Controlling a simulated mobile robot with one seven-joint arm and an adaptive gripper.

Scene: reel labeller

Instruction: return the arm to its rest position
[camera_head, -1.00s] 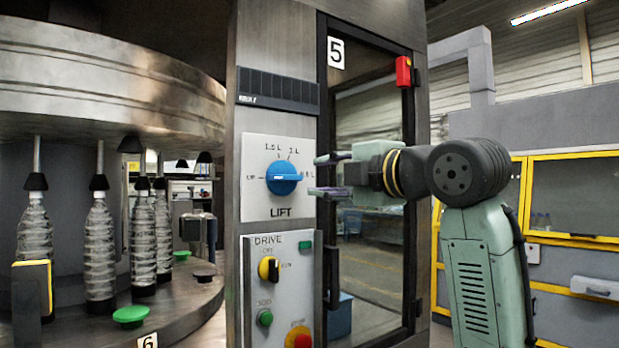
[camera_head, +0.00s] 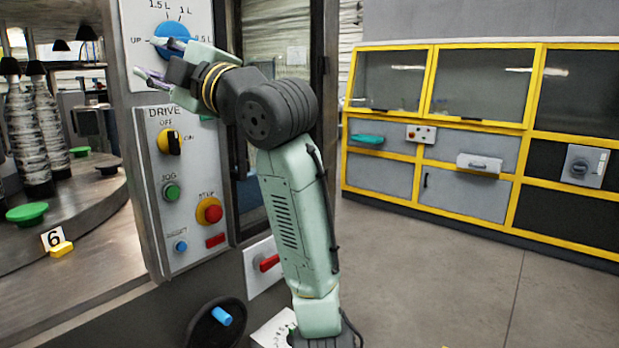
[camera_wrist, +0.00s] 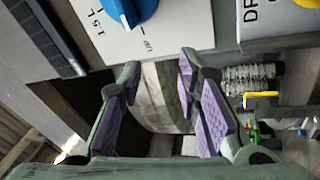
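My arm is stretched out towards the lift panel, its gripper (camera_head: 160,62) in front of it. In the head view the fingers overlap the lower right of the blue lift dial (camera_head: 172,38). In the wrist view the gripper (camera_wrist: 159,68) is open, its purple-padded fingers spread with nothing between them. The blue dial (camera_wrist: 128,8) shows there at the top edge, apart from the fingertips. My arm is bent at the elbow over the floor in front of the machine.
Below the dial is the drive panel (camera_head: 178,230) with a yellow knob (camera_head: 168,141) and a red stop button (camera_head: 209,211). A black handwheel (camera_head: 203,335) stands low in front. Yellow-framed cabinets (camera_head: 432,130) are at the back right. The floor (camera_head: 470,275) between is clear.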

